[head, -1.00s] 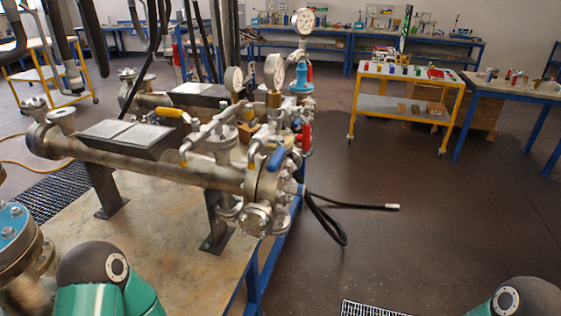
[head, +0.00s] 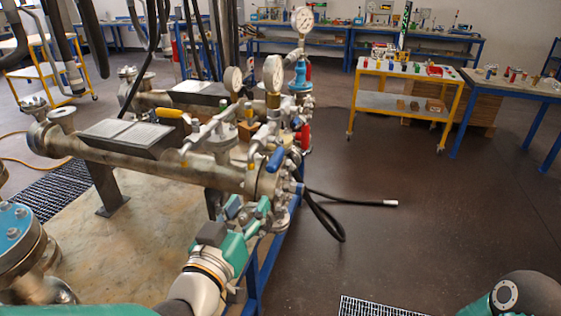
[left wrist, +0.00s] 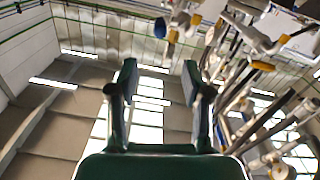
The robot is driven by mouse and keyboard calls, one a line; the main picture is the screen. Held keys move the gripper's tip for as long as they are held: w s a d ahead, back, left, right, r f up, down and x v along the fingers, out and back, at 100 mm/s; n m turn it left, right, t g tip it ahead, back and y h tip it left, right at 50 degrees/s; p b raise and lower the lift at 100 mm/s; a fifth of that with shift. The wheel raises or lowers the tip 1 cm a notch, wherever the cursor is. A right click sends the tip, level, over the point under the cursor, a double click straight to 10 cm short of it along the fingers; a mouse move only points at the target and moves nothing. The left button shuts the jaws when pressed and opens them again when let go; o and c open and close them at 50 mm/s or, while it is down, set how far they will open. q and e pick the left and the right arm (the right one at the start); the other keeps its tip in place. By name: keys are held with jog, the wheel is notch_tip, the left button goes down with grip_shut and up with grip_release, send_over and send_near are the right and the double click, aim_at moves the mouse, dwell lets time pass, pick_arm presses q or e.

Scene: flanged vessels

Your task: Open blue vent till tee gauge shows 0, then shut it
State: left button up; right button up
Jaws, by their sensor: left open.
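A blue lever handle (head: 276,159) is on the valve at the near end of the long horizontal vessel (head: 140,158). A round white gauge (head: 273,72) stands on a brass fitting above it; its needle is too small to read. My left gripper (head: 246,206) is open and empty, below and slightly left of the blue handle, apart from it. In the left wrist view, my open fingers (left wrist: 158,82) frame only the ceiling, and a blue part (left wrist: 160,28) shows above them. My right gripper is out of view.
Other gauges stand behind, one (head: 302,19) on a blue fitting and one (head: 232,80) to the left. A yellow handle (head: 170,113) and a red handle (head: 304,135) are nearby. A black hose (head: 350,202) hangs over clear floor at right.

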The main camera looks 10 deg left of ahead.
aim_at(275, 162)
pick_arm(q)
jog(key=p+x, duration=0.4)
jog(key=x, duration=1.1)
jog(key=shift+w+f, duration=0.1)
jog(key=shift+w, duration=0.2)
grip_shut()
